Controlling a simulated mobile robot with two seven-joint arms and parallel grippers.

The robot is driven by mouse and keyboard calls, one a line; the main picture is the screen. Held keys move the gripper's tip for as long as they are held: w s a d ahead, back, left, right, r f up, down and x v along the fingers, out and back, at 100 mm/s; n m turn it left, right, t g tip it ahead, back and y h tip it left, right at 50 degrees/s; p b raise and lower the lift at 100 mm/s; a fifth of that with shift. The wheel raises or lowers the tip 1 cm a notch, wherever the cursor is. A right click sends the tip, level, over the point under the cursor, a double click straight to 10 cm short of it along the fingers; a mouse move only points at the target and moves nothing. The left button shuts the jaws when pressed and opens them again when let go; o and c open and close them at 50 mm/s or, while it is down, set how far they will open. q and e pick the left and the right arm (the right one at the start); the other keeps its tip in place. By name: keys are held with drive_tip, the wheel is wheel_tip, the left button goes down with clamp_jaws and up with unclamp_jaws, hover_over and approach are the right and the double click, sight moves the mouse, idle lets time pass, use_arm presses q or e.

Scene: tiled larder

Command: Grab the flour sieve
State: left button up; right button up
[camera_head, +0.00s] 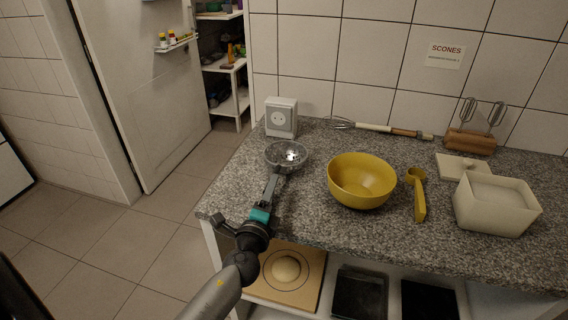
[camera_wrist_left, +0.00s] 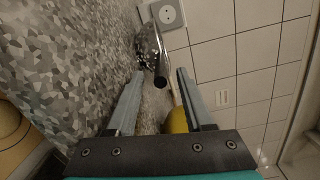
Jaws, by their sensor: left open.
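The flour sieve (camera_head: 286,153) is a round metal mesh bowl on the left part of the granite counter, in front of a white socket box. In the left wrist view its mesh (camera_wrist_left: 146,47) is ahead of the fingers. Its handle (camera_wrist_left: 160,66) points back at me, and its dark end lies between the fingertips. My left gripper (camera_head: 274,176) is just in front of the sieve in the head view. It is open, with the fingers (camera_wrist_left: 160,76) on either side of the handle's end. I cannot tell whether they touch it. My right gripper is out of view.
A yellow bowl (camera_head: 361,182) stands right of the sieve, then a yellow scoop (camera_head: 418,196) and a white container (camera_head: 495,206). A whisk (camera_head: 375,127) lies along the wall by the socket box (camera_head: 281,118). A board with dough (camera_head: 285,270) is below the counter (camera_head: 320,222).

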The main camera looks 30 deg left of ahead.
sight(279, 165)
use_arm(q)
drive_tip(key=shift+a+x, duration=0.1)
drive_tip(key=shift+x, duration=1.2)
drive_tip(key=shift+a+x, duration=0.15)
drive_tip(key=shift+x, duration=1.2)
drive_tip(key=shift+s+r, duration=0.15)
clamp_jaws()
